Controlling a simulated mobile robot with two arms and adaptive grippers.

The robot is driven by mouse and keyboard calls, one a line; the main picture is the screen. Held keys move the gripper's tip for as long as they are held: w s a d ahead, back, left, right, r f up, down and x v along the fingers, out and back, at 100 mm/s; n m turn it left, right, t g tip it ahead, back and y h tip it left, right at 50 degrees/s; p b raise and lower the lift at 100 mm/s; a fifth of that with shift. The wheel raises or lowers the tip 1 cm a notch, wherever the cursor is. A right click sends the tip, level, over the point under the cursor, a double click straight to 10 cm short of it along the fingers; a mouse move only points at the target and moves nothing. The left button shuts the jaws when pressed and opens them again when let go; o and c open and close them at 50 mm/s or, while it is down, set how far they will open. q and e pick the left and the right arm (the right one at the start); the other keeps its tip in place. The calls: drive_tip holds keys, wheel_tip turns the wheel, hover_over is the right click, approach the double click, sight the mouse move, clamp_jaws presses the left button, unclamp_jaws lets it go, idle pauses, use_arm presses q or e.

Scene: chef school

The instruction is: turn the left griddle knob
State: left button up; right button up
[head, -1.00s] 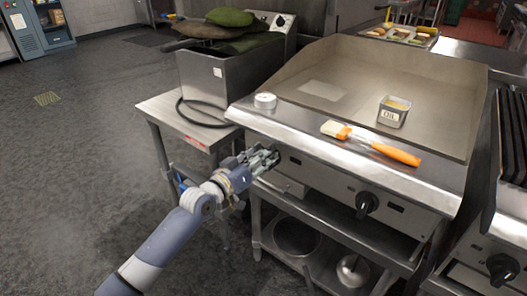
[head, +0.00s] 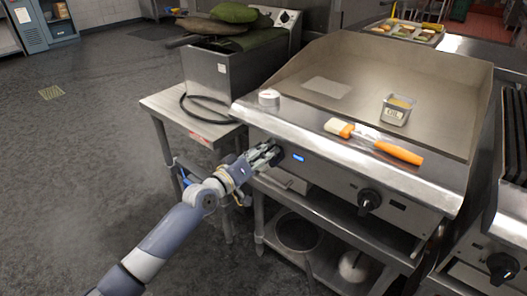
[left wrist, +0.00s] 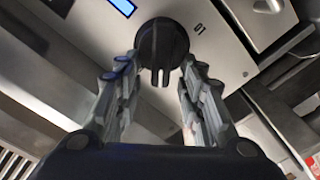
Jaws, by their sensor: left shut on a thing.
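The left griddle knob (left wrist: 163,42) is round and black, on the griddle's steel front panel. It also shows in the head view (head: 277,156), partly hidden by my left gripper (head: 266,154). In the left wrist view, the two fingers of the left gripper (left wrist: 160,66) lie on either side of the knob's bar, which points toward the gripper. The left gripper is shut on the knob. A small display (head: 299,158) beside the knob glows blue, and it also shows in the left wrist view (left wrist: 122,5). My right gripper is out of view.
The griddle's right knob (head: 369,201) is free. A fryer (head: 214,80) stands on a side table (head: 160,105) to the left. Floor at left is clear.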

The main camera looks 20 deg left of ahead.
use_arm(q)
drive_tip(key=o, duration=1)
drive_tip(key=shift+o, duration=0.2)
drive_tip(key=shift+s, duration=0.1)
drive_tip(key=v, duration=1.1)
drive_tip(key=shift+s+a, duration=0.15)
drive_tip(key=shift+s, duration=0.25)
